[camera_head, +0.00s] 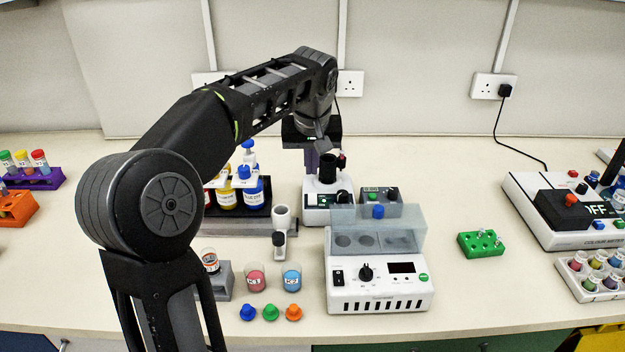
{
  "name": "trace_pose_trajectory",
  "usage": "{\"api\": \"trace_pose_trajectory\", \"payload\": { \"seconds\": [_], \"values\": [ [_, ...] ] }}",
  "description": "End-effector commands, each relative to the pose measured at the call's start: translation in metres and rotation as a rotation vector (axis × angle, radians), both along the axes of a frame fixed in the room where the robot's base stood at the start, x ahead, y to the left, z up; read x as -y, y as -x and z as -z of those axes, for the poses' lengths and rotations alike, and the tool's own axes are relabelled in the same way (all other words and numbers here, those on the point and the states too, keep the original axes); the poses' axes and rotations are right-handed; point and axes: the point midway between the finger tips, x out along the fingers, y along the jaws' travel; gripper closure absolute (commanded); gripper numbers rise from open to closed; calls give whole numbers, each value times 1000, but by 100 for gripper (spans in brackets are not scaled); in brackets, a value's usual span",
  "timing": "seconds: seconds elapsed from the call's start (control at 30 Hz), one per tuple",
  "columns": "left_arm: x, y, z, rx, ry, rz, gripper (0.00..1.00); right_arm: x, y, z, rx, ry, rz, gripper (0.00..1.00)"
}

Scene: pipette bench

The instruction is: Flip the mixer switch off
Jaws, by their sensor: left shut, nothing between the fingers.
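The mixer (318,215) is a small white unit with a black cup (328,168) on top. My left arm comes in from the left and reaches over the bench. My left gripper (322,146) points down just above and behind the black cup. It is shut with nothing held, and part of it is hidden behind the arm's wrist. I cannot tell if it touches the mixer. My right gripper is not in view.
A white heater box (380,296) with a clear lid stands in front of the mixer. A rack with blue, yellow and red bottles (252,197) is to its left. A green rack (481,244) and bare bench lie to the right.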

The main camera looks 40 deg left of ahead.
Motion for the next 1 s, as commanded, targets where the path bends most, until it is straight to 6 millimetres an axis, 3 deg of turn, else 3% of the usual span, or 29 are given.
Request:
{"api": "trace_pose_trajectory", "payload": {
  "seconds": [0.1,0.3,0.63,1.0],
  "values": [
    [5,5,-20,5,0,2,100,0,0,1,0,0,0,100],
    [8,9,-35,3,0,2,100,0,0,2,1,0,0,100],
    [8,10,-36,3,0,2,100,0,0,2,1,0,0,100],
    [2,-3,-38,2,-1,2,100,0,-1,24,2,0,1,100]
  ]
}}
